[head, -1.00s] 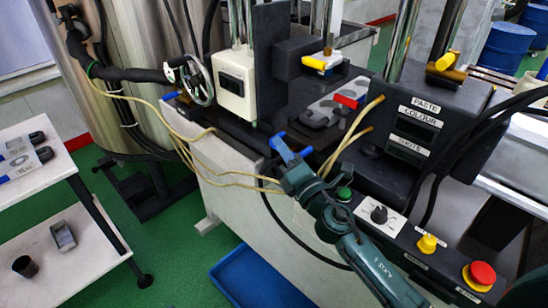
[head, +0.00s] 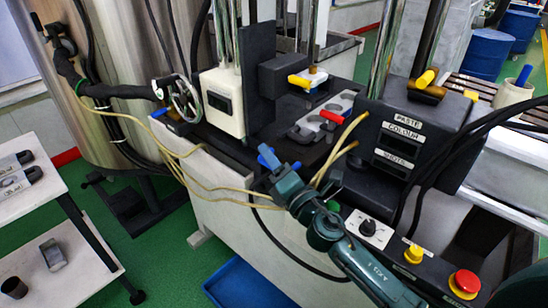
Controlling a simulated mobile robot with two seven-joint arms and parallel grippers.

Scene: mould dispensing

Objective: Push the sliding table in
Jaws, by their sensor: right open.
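The sliding table appears to be the dark flat slab (head: 290,142) on the white machine body, below the posts. A grey mould plate (head: 312,127) with a red part (head: 332,116) lies on it. My right gripper (head: 281,162), with blue fingertips, is at the front edge of the slab. It is open, with nothing seen between its fingers. I cannot tell whether a finger touches the slab. My right arm hides part of the machine front. My left gripper is out of view.
Thin yellow hoses (head: 210,188) loop beside the gripper. A control box with a red stop button (head: 466,282) and a yellow button (head: 413,254) stands at the lower right. A blue tray (head: 245,285) lies on the floor. A white shelf stand (head: 30,185) is at the left.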

